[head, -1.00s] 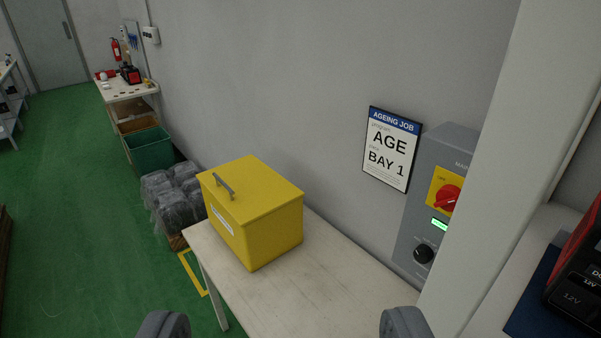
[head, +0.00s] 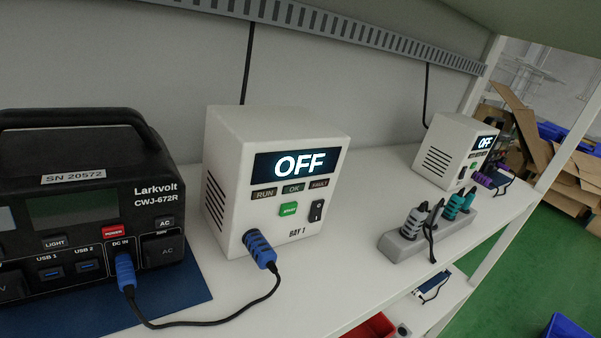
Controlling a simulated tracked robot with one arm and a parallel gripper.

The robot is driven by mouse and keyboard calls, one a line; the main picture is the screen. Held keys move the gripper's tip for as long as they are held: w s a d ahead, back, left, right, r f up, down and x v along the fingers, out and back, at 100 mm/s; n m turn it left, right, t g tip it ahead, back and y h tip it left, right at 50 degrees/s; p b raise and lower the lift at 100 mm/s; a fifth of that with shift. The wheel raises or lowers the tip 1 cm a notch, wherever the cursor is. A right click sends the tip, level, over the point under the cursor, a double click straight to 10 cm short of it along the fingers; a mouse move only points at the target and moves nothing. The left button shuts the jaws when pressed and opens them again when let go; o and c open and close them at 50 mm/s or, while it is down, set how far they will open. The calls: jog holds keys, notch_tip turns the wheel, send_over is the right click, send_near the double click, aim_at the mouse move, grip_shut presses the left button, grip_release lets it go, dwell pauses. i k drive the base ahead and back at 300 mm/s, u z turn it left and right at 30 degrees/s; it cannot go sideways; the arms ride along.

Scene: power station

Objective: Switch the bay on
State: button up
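The white bay unit (head: 228,165), marked BAY 1, stands on a white shelf in the middle of the head view. Its display (head: 297,164) reads OFF. Below are RUN, OK and FAULT lamps, a green button (head: 289,209) and a black rocker switch (head: 316,211). A blue plug (head: 260,249) sits at its lower front. A black cable runs from it to a blue plug (head: 125,271) at the DC IN port of the black Larkvolt power station (head: 85,215), left of the unit on a blue mat. My gripper is not visible now.
A grey holder (head: 421,237) with several plugs stands to the right on the shelf. A second white unit (head: 452,150) reading OFF is farther back. A shelf post (head: 513,225) stands right; cardboard boxes (head: 530,140) lie beyond. Shelf space before BAY 1 holds only the cable.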

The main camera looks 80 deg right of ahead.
aim_at(316, 212)
jog(key=z, duration=0.95)
jog(key=k, duration=0.35)
jog(key=z, duration=0.45)
jog(key=i, duration=0.5)
jog(key=z, duration=0.7)
jog(key=k, duration=0.3)
jog(key=u, duration=0.05)
